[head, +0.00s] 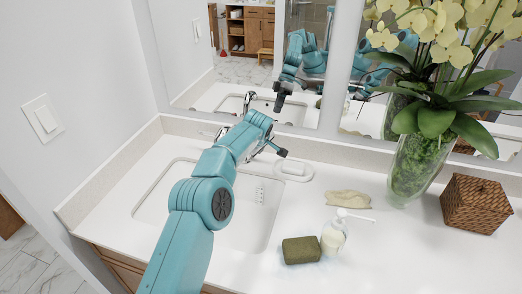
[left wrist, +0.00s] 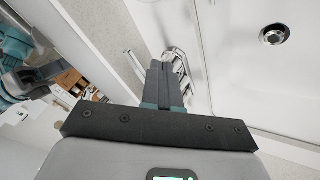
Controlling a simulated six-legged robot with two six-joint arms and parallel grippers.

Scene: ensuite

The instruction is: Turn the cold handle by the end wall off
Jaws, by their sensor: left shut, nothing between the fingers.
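My left arm reaches across the sink (head: 240,232) to the faucet at the mirror wall. My left gripper (head: 281,152) is shut and empty, just right of the faucet. In the left wrist view its closed fingers (left wrist: 165,84) point at chrome tap parts (left wrist: 179,64), overlapping them; I cannot tell whether they touch. A chrome handle (head: 222,132) shows left of my arm, on the end wall side. My forearm and wrist hide much of the faucet. Which handle is cold, and its exact angle, I cannot tell. My right gripper is not directly in view.
The drain (left wrist: 274,35) shows in the left wrist view. A soap dish (head: 293,170), soap pump (head: 334,236), olive sponge (head: 301,250), folded cloth (head: 348,199), orchid vase (head: 412,170) and wicker box (head: 475,204) stand on the right counter. The end wall (head: 85,60) is at left.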

